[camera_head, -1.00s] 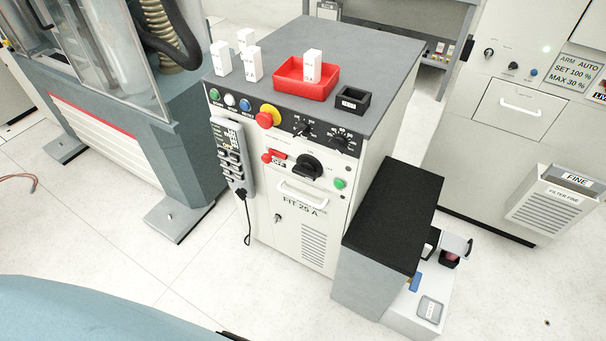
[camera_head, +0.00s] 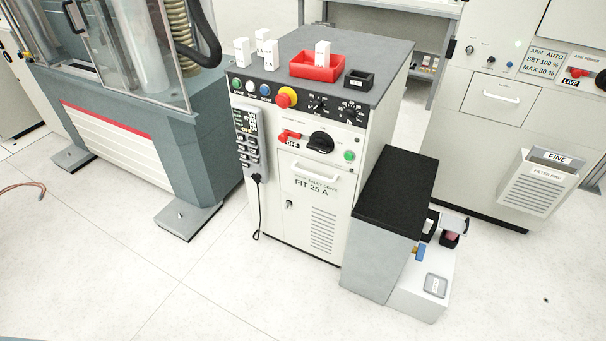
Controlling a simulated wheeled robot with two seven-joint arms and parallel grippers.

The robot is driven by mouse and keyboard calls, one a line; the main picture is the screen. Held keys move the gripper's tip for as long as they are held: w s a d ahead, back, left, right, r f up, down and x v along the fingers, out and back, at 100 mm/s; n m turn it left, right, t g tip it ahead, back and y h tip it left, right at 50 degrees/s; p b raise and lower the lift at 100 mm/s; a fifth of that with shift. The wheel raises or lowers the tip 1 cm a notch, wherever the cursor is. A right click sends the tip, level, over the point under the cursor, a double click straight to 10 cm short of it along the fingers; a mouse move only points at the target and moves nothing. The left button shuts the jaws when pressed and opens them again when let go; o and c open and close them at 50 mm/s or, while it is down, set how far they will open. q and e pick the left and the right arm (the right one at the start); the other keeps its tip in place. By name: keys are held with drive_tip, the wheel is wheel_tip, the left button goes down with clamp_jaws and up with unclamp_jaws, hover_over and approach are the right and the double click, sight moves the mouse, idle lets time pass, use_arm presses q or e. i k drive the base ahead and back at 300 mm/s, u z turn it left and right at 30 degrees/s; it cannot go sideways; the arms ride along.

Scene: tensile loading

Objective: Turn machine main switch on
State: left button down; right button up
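The machine's control cabinet (camera_head: 300,215) stands in the middle of the head view, its front panel facing me. A black rotary switch (camera_head: 321,142) sits on the upper front, with a green button (camera_head: 349,156) to its right. A red lever handle (camera_head: 290,135) is left of the rotary switch, above a label that appears to read OFF. Which of these is the main switch I cannot tell for certain. A red and yellow emergency stop knob (camera_head: 286,97) is above them. Neither of my grippers shows in the view.
A pendant (camera_head: 249,140) hangs on the cabinet's left edge. A red tray (camera_head: 316,66) and white blocks are on top. A black-topped box (camera_head: 397,190) stands at the right. The testing machine (camera_head: 140,130) is at left. The floor in front is clear.

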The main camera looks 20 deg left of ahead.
sight(320, 145)
drive_tip(key=z, duration=0.1)
drive_tip(key=k, duration=0.4)
drive_tip(key=u, duration=1.4)
drive_tip(key=i, duration=1.5)
drive_tip(key=z, duration=0.7)
